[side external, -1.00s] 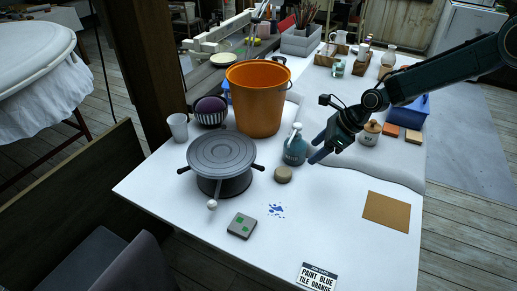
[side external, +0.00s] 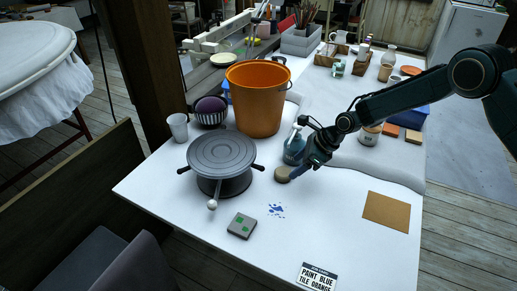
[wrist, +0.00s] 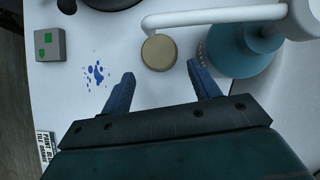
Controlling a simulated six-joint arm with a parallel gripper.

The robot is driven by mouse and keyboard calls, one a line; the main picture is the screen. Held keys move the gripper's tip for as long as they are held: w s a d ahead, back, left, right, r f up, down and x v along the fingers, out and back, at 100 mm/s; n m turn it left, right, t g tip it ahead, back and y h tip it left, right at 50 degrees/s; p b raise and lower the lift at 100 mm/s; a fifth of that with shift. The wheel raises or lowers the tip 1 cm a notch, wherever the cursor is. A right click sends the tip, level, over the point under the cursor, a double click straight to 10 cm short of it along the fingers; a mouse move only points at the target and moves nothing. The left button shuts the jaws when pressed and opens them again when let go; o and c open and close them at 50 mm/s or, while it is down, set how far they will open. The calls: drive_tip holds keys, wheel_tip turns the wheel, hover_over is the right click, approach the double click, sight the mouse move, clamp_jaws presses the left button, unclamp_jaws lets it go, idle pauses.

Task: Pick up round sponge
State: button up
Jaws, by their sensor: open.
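The round sponge (side external: 282,174) is a small tan disc lying flat on the white table, to the right of the grey turntable. In the wrist view the sponge (wrist: 159,52) lies ahead of the fingertips, roughly midway between their lines. My gripper (side external: 297,176) is low beside the sponge in the side view, and one finger overlaps the sponge's right edge there. In the wrist view my gripper (wrist: 161,72) is open, with two blue fingers apart and nothing between them.
The turntable (side external: 222,155) stands left. A grey tile (side external: 242,225) and blue paint spots (side external: 276,210) are in front. Table near the brown board (side external: 386,211) is clear.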

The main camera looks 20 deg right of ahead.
sight(286, 172)
drive_tip(key=shift+w+f, duration=0.1)
drive_tip(key=shift+x, duration=2.55)
drive_tip(key=shift+a, duration=0.1)
drive_tip(key=shift+c, duration=0.4)
drive_tip(key=c, duration=0.7)
drive_tip(key=shift+c, duration=0.2)
drive_tip(key=shift+r, duration=0.25)
drive_tip(key=r, duration=0.4)
drive_tip(key=s+r, duration=0.1)
drive_tip(key=r, duration=0.1)
drive_tip(key=shift+a+r, duration=0.3)
drive_tip(key=shift+r, duration=0.1)
drive_tip(key=s+a, duration=0.4)
drive_tip(key=s, duration=0.4)
drive_tip(key=s+a, duration=0.4)
drive_tip(key=s, duration=0.4)
drive_tip(key=shift+s+a, duration=0.3)
drive_tip(key=shift+a, duration=0.1)
